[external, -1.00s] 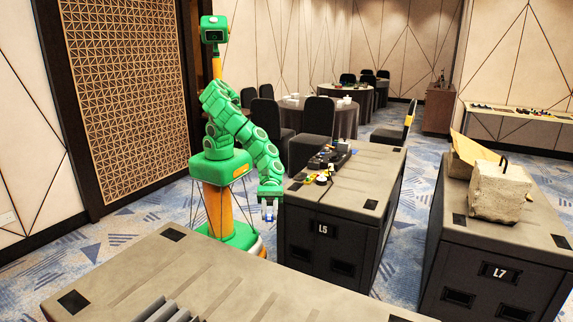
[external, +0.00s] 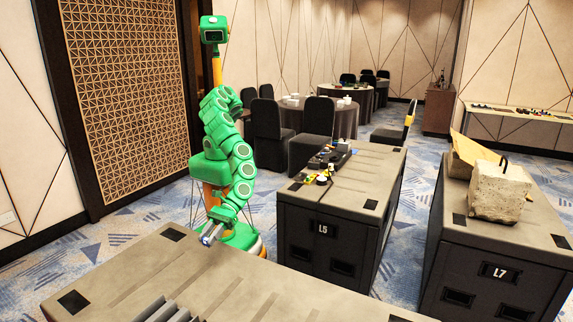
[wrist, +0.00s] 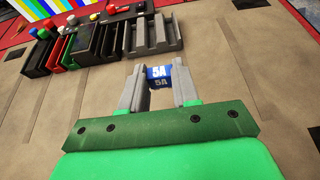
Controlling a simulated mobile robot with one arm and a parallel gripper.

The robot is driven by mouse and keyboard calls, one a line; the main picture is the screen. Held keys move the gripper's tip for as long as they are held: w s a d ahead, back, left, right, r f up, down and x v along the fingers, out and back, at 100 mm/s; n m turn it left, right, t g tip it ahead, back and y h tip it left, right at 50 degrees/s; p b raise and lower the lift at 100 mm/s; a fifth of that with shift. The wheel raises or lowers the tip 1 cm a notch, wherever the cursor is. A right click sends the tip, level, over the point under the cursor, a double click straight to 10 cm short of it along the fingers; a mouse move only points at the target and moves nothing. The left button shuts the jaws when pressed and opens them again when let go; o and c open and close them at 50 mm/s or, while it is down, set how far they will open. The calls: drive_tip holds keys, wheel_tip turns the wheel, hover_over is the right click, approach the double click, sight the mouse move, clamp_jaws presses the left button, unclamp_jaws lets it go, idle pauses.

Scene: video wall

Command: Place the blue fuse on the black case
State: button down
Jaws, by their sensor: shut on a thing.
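My gripper (wrist: 159,90) is shut on the blue fuse (wrist: 158,76), a small block marked "5A", held between the grey fingertips in the wrist view. In the external view my gripper (external: 211,236) is at the far edge of the large foreground case (external: 235,285), which has a tan-grey top. The wrist view shows a case top (wrist: 235,60) below the fuse. I cannot tell the gap between them. Two other large black cases, L5 (external: 325,235) and L7 (external: 495,275), stand to the right.
In the wrist view, small black boxes (wrist: 92,42) and a grey slotted piece (wrist: 155,35) lie ahead, with coloured pieces around them. Grey fins (external: 165,310) stand on the foreground case. Small items (external: 325,165) lie on L5, and a stone block (external: 499,190) on L7.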

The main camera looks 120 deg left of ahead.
drive_tip(key=shift+w+d+f, duration=0.85)
drive_tip(key=shift+w+d, duration=0.35)
drive_tip(key=shift+d, duration=0.35)
hover_over(215, 298)
drive_tip(key=shift+f, duration=5.2)
drive_tip(key=shift+f, duration=0.1)
drive_tip(key=c, duration=0.8)
unclamp_jaws()
drive_tip(key=shift+a+r, duration=0.3)
drive_tip(key=shift+a, duration=0.1)
drive_tip(key=shift+v, duration=5.55)
